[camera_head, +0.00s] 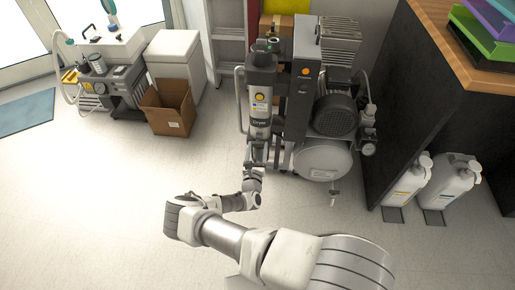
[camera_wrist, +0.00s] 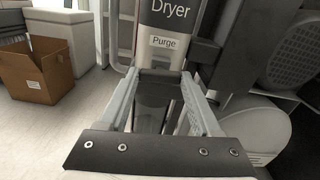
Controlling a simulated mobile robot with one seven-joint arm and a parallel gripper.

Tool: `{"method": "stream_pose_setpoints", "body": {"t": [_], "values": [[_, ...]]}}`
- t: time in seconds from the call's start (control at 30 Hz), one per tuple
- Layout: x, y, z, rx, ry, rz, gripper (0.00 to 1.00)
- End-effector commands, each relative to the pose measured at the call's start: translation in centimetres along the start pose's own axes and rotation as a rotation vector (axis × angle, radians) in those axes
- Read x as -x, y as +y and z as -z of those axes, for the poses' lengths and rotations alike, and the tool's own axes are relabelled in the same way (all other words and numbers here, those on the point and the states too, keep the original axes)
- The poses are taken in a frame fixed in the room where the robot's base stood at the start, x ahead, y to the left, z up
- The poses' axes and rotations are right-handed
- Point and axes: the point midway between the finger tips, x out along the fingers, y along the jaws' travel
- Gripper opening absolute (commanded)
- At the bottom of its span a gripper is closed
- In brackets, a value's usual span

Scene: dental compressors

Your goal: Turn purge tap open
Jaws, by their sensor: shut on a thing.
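The dryer column (camera_head: 261,95) stands upright on the front left of the compressor unit. In the wrist view its lower end (camera_wrist: 172,17) carries the words "Dryer" and "Purge" on a label (camera_wrist: 163,42). My gripper (camera_wrist: 160,77) is right below that label, its two fingers pointing at the column's base. It also shows in the head view (camera_head: 256,162), under the dryer. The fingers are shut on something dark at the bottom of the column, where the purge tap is. The tap is mostly hidden between the fingers, so its handle angle cannot be told.
The compressor's white tank (camera_head: 322,160) and dark motor (camera_head: 335,115) are close on the right. A small drain fitting (camera_head: 335,196) hangs below the tank. An open cardboard box (camera_head: 170,110) stands to the left. White canisters (camera_head: 408,182) stand at right. The floor in front is clear.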

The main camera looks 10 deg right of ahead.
Motion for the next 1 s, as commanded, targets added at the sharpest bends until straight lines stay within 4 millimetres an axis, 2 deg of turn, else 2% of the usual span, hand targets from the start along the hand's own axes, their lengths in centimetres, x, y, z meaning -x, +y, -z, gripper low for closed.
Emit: {"method": "stream_pose_setpoints", "body": {"t": [1.0], "values": [[-0.05, 0.11, 0.17, 0.922, 0.000, 0.000, 0.09]]}}
